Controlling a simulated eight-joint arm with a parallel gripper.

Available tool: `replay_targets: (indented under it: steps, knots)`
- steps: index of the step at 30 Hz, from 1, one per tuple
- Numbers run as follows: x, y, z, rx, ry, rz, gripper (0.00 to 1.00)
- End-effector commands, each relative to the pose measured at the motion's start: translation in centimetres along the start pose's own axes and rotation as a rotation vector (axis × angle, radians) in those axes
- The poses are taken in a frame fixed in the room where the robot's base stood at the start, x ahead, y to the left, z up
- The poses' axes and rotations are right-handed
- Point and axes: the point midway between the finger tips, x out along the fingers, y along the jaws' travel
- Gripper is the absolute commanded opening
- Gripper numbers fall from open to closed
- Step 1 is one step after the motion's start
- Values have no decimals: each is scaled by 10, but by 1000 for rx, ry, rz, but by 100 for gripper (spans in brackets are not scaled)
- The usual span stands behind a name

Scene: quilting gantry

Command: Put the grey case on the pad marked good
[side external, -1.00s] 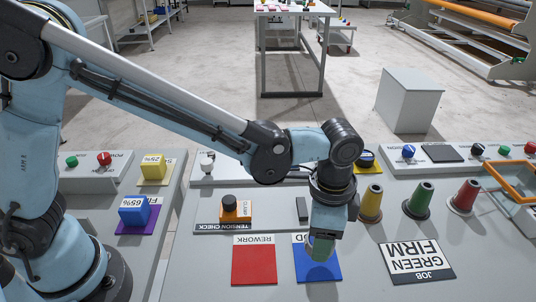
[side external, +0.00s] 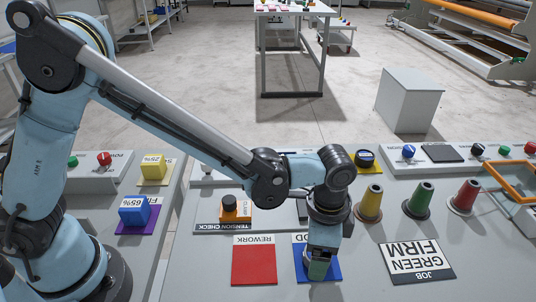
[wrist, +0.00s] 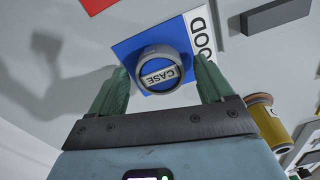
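The grey case (wrist: 158,70) is a round grey piece with a blue face and a label reading CASE. In the wrist view it is on the blue pad marked good (wrist: 150,34), whose lettering is partly cut off. My gripper (wrist: 160,63) is open, with its green fingers on either side of the case and a small gap visible at each side. In the side external view my gripper (side external: 318,270) is low over the blue pad (side external: 334,272) and hides the case.
The red REWORK pad (side external: 254,262) lies left of the blue pad. A dark bar (wrist: 277,15) lies near it. Yellow (side external: 369,204), green (side external: 418,203) and red (side external: 463,199) cones stand to the right, behind a JOB GREEN FIRM card (side external: 418,262).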

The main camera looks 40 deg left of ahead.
Motion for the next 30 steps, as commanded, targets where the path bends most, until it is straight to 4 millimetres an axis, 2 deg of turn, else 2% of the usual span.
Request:
replay_targets:
  steps: [6,10,24,30]
  knots:
    - [-2,0,0,0,0,0,80]
    - [-11,0,0,0,0,0,80]
    - [-95,0,0,0,0,0,80]
    - [-116,0,0,0,0,0,80]
